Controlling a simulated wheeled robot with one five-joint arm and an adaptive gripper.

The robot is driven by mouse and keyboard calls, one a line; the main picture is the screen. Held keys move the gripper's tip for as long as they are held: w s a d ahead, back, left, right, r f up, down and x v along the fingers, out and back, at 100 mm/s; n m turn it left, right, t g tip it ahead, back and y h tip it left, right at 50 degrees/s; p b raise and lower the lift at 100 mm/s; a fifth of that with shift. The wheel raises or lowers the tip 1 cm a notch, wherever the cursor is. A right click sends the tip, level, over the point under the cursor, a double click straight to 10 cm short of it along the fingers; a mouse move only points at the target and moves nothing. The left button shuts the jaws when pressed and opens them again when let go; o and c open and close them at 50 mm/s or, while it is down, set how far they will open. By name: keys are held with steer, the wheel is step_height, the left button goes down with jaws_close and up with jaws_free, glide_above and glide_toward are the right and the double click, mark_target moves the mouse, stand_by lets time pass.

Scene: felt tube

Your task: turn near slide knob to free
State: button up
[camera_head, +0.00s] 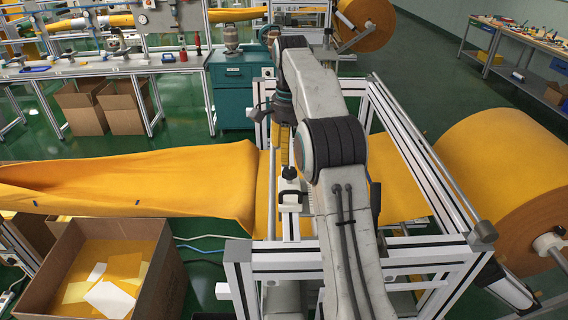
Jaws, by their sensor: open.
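A black knob or handle (290,197) sits on a pale slide block on the near part of a metal rail, inside the aluminium frame. I take it as the near slide knob; its setting is too small to read. My gripper (283,120) hangs below my arm's far end, beyond the knob and higher in the picture. It is open, apart from the knob, and its fingertips are hard to make out. My arm hides much of the rail's right side and any far slide.
Yellow felt (130,180) runs through the aluminium frame (238,252) from a large roll (505,160) at the right. A cardboard box (165,262) with scraps stands at the lower left. A teal cabinet (233,95) stands behind. Frame bars surround the slide area.

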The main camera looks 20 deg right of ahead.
mark_target(290, 170)
steer(key=shift+s+f, duration=0.15)
steer(key=shift+f, duration=3.2)
steer(key=c, duration=1.2)
